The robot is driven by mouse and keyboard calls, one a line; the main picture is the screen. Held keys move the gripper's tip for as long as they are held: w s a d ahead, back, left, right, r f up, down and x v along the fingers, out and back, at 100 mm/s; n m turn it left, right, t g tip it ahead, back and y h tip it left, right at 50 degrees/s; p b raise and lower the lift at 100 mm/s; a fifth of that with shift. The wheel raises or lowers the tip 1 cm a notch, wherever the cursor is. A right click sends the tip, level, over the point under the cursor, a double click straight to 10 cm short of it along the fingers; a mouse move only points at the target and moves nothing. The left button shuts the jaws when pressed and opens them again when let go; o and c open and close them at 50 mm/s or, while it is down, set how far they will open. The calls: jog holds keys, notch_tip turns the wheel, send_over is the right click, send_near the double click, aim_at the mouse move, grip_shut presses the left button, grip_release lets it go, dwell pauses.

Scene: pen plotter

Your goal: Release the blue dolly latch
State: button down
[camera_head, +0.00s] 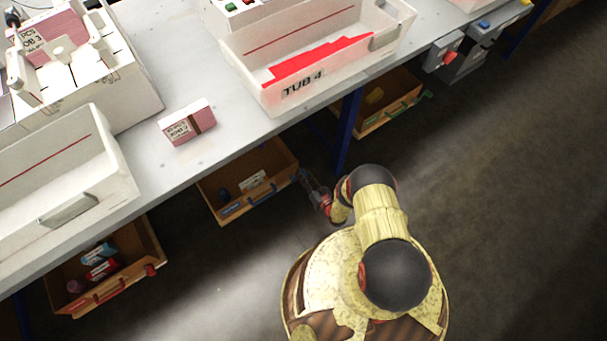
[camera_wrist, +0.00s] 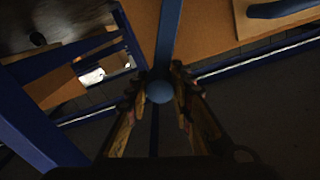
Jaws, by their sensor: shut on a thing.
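The blue latch (camera_wrist: 167,45) shows in the wrist view as a straight blue bar ending in a round knob. My gripper (camera_wrist: 157,80) is shut on the knob end, one finger on each side. In the head view my gripper (camera_head: 311,183) is low, at the right front corner of the wooden dolly with the blue handle (camera_head: 243,203), under the bench edge. The latch is too small to make out there. The dolly's wooden front (camera_wrist: 215,27) and part of its blue handle (camera_wrist: 284,9) also show in the wrist view.
A dolly with a red handle (camera_head: 112,290) stands to the left, and one with a green handle (camera_head: 396,113) to the right. A blue bench leg (camera_head: 346,125) stands close to my gripper. The bench (camera_head: 228,150) overhangs the dollies. The floor to the right is clear.

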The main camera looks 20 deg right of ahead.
jog(key=shift+a, duration=0.1)
jog(key=s+a+n, duration=0.2)
jog(key=a+n, duration=0.6)
jog(key=n, duration=0.4)
jog(key=shift+s, duration=0.35)
jog(key=shift+a+f, duration=0.1)
dwell(0.4)
jog(key=c, duration=1.5)
grip_release()
jog(key=shift+c, duration=0.2)
notch_tip(320, 180, up, 10)
